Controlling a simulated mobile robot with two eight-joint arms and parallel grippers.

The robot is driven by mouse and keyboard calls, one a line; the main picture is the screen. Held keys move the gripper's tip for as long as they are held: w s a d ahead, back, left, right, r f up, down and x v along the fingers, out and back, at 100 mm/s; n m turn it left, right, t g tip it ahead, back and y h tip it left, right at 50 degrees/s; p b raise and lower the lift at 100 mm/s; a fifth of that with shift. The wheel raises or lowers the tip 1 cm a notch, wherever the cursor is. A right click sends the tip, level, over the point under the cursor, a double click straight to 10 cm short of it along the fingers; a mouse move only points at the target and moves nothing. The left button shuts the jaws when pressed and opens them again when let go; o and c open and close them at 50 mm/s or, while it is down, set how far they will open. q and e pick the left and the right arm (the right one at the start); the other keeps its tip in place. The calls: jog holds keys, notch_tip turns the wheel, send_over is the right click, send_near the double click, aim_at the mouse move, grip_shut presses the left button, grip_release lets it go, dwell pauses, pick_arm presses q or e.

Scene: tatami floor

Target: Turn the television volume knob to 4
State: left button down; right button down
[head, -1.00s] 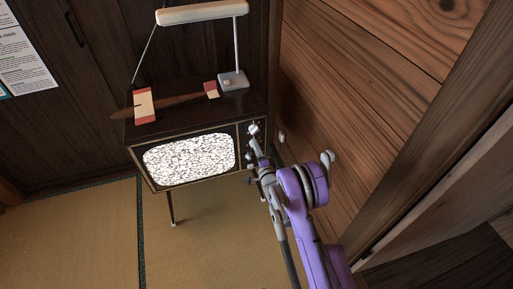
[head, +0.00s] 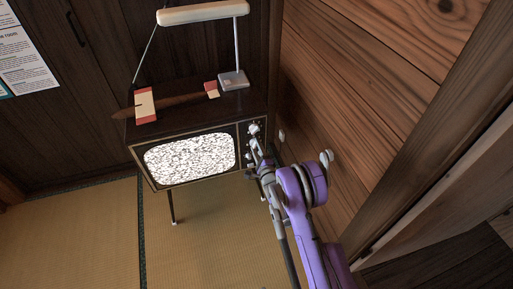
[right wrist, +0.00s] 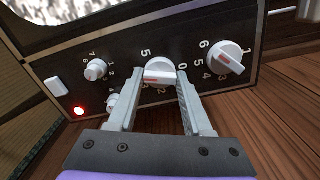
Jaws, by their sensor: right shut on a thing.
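The television (head: 190,160) stands against the back wall with static on its screen; its knob panel is on the right side of its front. In the right wrist view, a white knob (right wrist: 160,68) with a red mark has numbers around it, among them 5, 0, 2 and 3. My right gripper (head: 256,147) is at the panel; in the right wrist view its two fingers (right wrist: 158,80) are shut on this knob from both sides. The exact number the mark meets is hard to read. No volume label is legible. My left gripper is not in view.
A larger knob (right wrist: 230,57) is right of the held one, a small knob (right wrist: 95,69) left, another (right wrist: 113,102) by the left finger. A red light (right wrist: 79,111) glows nearby. A lamp (head: 202,13) and a wooden item (head: 180,101) top the television. The wooden wall (head: 340,110) is close right.

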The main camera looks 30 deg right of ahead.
jog(key=shift+c, duration=1.6)
grip_release()
jog(key=shift+s, duration=0.15)
jog(key=b+v, duration=0.5)
jog(key=v, duration=0.5)
jog(key=shift+s, duration=0.3)
